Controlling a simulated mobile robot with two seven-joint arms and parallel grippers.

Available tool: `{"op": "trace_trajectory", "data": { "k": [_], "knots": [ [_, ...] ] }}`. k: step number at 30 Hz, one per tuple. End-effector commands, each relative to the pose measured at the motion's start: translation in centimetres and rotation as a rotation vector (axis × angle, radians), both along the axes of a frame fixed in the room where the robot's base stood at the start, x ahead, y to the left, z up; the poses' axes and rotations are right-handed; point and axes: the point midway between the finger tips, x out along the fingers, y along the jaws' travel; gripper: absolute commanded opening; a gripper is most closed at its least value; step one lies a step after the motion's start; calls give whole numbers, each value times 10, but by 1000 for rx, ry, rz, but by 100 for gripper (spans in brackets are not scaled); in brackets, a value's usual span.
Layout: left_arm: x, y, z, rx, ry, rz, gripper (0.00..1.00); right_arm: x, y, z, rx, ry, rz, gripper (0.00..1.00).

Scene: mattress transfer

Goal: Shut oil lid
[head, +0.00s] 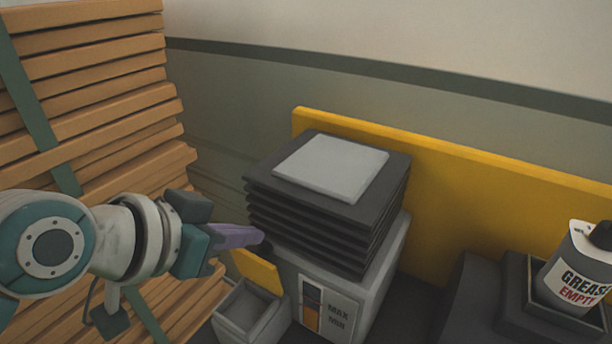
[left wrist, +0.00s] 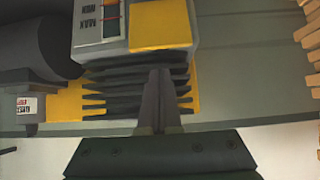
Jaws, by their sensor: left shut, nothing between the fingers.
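The yellow lid (head: 258,270) stands raised and tilted at the small grey box (head: 232,330) on the front left of the oil unit (head: 385,285). The box's opening shows, so the lid is open. In the left wrist view, the lid (left wrist: 160,27) is a yellow panel beside the level gauge. My left gripper (head: 258,238) comes in from the left, with its purple-grey fingers shut and empty. Its tips are just above the lid in the head view, beside the black ribbed stack; I cannot tell whether they touch it. My right gripper is not in view.
The black ribbed stack (head: 328,212) with a pale top plate sits on the oil unit. Stacked wooden boards (head: 90,110) stand at the left. A yellow panel (head: 470,205) runs behind. A grease canister (head: 575,270) sits in a dark holder at the right.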

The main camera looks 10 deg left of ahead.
Motion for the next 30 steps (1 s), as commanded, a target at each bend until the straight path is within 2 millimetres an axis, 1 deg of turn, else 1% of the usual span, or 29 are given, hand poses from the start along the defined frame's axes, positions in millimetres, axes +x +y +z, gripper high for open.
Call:
{"op": "trace_trajectory", "data": {
  "k": [1,6,11,25,30],
  "knots": [
    [8,-3,-7,-1,-1,1,0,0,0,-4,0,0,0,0],
    [25,-10,-23,0,1,1,0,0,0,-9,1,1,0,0],
    [34,-14,-30,0,0,0,0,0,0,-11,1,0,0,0],
    [36,-14,-33,1,-1,0,0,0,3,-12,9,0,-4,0],
    [36,-14,-35,-7,-27,-1,0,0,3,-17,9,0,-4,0]
  ]
}}
